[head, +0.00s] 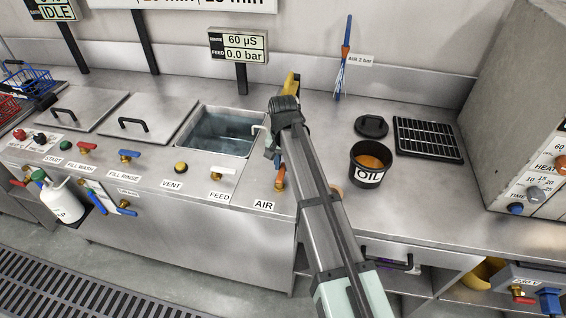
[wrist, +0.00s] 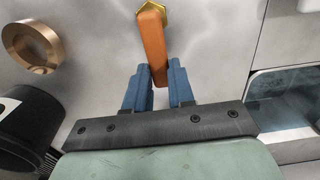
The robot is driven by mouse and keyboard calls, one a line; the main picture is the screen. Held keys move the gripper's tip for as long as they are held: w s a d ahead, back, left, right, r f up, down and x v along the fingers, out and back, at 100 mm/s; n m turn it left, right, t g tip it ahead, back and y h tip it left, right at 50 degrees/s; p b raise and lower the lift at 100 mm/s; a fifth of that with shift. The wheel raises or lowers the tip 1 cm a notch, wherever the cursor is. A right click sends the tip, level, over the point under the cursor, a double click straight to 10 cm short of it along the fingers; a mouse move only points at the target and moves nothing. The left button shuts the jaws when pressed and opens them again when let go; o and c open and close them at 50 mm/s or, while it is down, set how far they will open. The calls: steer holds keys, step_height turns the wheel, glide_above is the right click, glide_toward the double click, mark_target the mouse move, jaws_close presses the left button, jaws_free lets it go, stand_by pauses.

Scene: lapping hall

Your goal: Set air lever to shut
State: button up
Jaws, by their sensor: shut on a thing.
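The air lever is an orange handle on a brass hex fitting, above the AIR label (head: 263,204) on the bench front. In the wrist view the air lever (wrist: 152,45) runs from the fitting (wrist: 151,13) down between two blue fingers, tilted slightly. My gripper (wrist: 159,76) is shut on the free end of the handle. In the head view my gripper (head: 279,163) is at the AIR valve, and the orange air lever (head: 281,174) shows just below its fingertips. My arm hides part of the bench around the valve.
An open black OIL pot (head: 370,163) stands right of my arm, with a black lid (head: 371,126) and a black rack (head: 428,139) behind. A water-filled sink (head: 218,132) lies to the left.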

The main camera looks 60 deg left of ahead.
jaws_close()
steer(key=shift+s+a+n, duration=0.1)
steer(key=shift+n, duration=0.2)
steer(key=n, duration=0.1)
steer(key=s+n, duration=0.1)
steer(key=shift+a+n, duration=0.3)
steer(key=shift+a, duration=0.05)
steer(key=n, duration=0.1)
steer(key=s+n, duration=0.1)
steer(key=n, duration=0.1)
steer(key=s+n, duration=0.1)
steer(key=n, duration=0.1)
steer(key=shift+a, duration=0.3)
steer(key=s+n, duration=0.1)
steer(key=n, duration=0.1)
steer(key=s+n, duration=0.1)
steer(key=n, duration=0.2)
steer(key=shift+d, duration=0.15)
steer(key=shift+s+d+n, duration=0.3)
steer(key=shift+s+n, duration=0.15)
steer(key=shift+n, duration=0.75)
steer(key=shift+s+d+n, duration=0.25)
steer(key=shift+s+n, duration=0.2)
steer(key=shift+n, duration=0.75)
steer(key=o, duration=0.7)
jaws_free()
